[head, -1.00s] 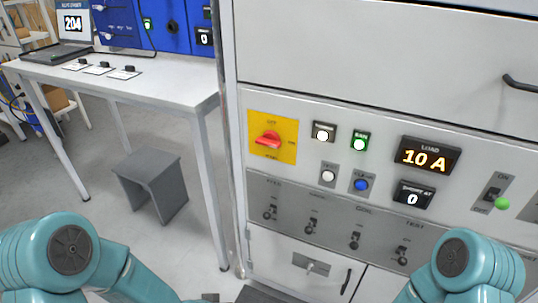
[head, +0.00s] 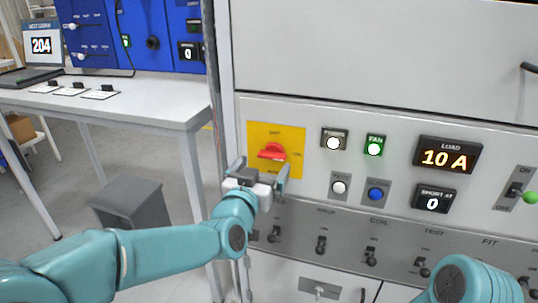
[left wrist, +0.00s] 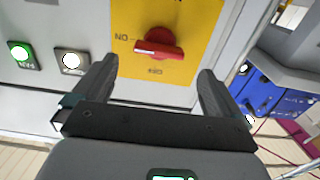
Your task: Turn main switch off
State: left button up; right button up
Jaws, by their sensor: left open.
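The main switch is a red rotary handle (head: 271,152) on a yellow plate (head: 293,133) at the left of the grey cabinet panel. In the left wrist view the red handle (left wrist: 160,43) lies roughly crosswise on its yellow plate (left wrist: 185,70), ahead of the fingers. My left gripper (head: 259,172) is open and empty, just below and in front of the handle, its fingers apart. In the left wrist view its fingertips (left wrist: 157,75) flank the space in front of the handle without visible contact. My right gripper is out of view; only part of the right arm shows.
Lit white and green FAN (head: 374,146) buttons, a LOAD display (head: 447,156) reading 10 A and a SHORT AT display (head: 433,199) are to the right. A row of toggles (head: 321,245) runs below.

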aim_at(271, 156)
pick_arm(q)
jog(key=x, duration=0.5)
jog(key=shift+w+d+p, duration=0.1)
jog(key=shift+d+p, duration=0.1)
jog(key=shift+p, duration=0.1)
jog(key=c, duration=1.1)
